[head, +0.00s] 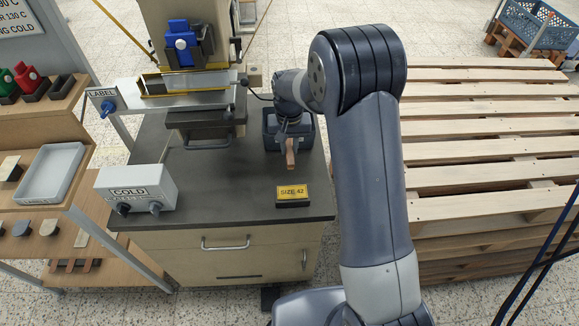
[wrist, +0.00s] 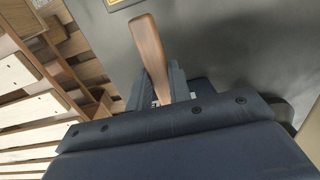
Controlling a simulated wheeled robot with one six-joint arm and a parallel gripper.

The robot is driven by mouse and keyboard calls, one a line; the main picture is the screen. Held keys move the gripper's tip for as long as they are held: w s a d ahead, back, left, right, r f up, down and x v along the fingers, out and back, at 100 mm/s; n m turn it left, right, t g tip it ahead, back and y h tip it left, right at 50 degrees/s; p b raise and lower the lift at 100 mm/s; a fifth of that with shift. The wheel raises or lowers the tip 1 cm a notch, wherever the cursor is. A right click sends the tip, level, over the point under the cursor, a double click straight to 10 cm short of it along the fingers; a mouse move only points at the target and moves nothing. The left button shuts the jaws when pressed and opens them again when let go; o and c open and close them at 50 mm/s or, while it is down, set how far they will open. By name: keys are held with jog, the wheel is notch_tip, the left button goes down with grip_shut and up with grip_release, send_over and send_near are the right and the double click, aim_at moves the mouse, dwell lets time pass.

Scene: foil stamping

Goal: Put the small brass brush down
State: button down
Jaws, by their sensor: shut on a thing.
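My gripper (wrist: 158,88) is shut on the small brass brush (wrist: 149,48). In the wrist view the brush's reddish-brown wooden handle sticks out beyond the fingers; its brass bristles are not visible. In the head view the brush (head: 290,152) hangs below my gripper (head: 290,137), over the right part of the dark worktop (head: 235,185). A dark grey open bin (head: 271,138) stands there, right beside or behind the gripper and partly hidden by it. I cannot tell whether the brush touches the bin or the worktop.
A yellow "SIZE 42" sign (head: 292,194) stands near the worktop's front right. A "COLD" control box (head: 136,188) is at the left edge, and the stamping press (head: 184,85) at the back. Stacked pallets (head: 480,160) stand to the right. The worktop's middle is clear.

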aim_at(290, 147)
notch_tip(290, 147, down, 8)
jog(key=shift+r+p, duration=0.25)
jog(key=shift+p, duration=0.1)
jog(key=shift+f, duration=0.2)
jog(key=c, duration=1.3)
grip_release()
jog(key=shift+r, duration=0.15)
notch_tip(290, 147, up, 12)
jog(key=shift+r+b, duration=0.1)
jog(key=shift+b, duration=0.25)
